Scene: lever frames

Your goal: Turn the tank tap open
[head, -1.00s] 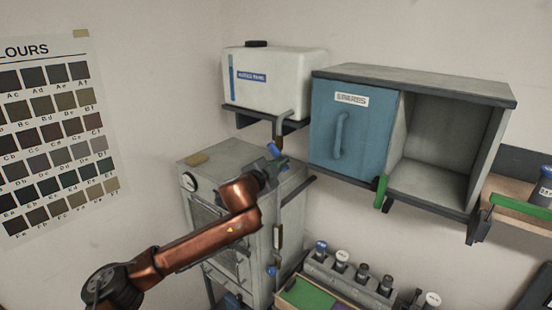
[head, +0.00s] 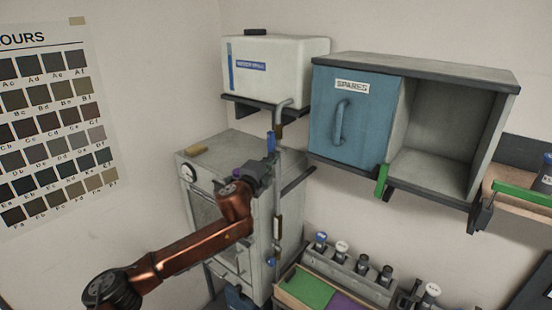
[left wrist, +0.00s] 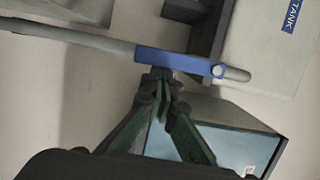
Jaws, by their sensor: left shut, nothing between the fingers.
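The white tank (head: 280,85) sits on a dark wall shelf, its label also showing in the left wrist view (left wrist: 291,16). A grey pipe (head: 277,190) runs down from it. The tap's blue lever (head: 271,142) stands upright along the pipe in the head view. In the left wrist view the blue lever (left wrist: 170,60) lies in line with the grey pipe. My left gripper (head: 264,172) is just below the lever. In the wrist view its green fingers (left wrist: 163,77) are shut and empty, tips at the lever's edge; I cannot tell whether they touch. My right gripper is not in view.
A grey cabinet with a gauge (head: 215,155) stands behind my left arm. A blue-doored spares cupboard (head: 350,120) hangs to the right of the tap. Several bottles stand in a rack (head: 340,270) below. A colour chart (head: 55,120) hangs at the left.

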